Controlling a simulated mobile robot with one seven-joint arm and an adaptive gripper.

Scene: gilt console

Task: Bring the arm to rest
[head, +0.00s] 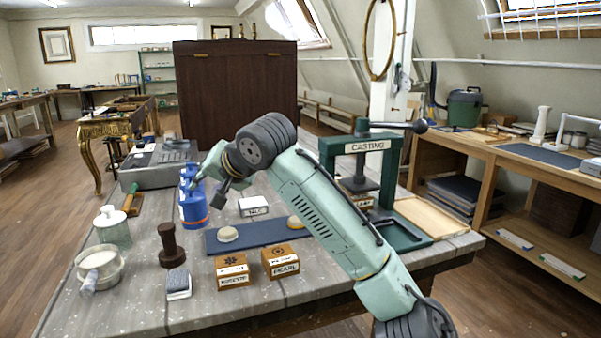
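My pale green arm (330,213) reaches from the lower right up over the workbench, bends at a dark wrist joint and points down to the left. My gripper (207,191) hangs above the bench, just right of and partly in front of a blue bottle (193,211). Its dark fingertips look apart, with nothing seen between them. Whether it touches the bottle is hard to tell.
A green casting press (405,232) stands behind my arm.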

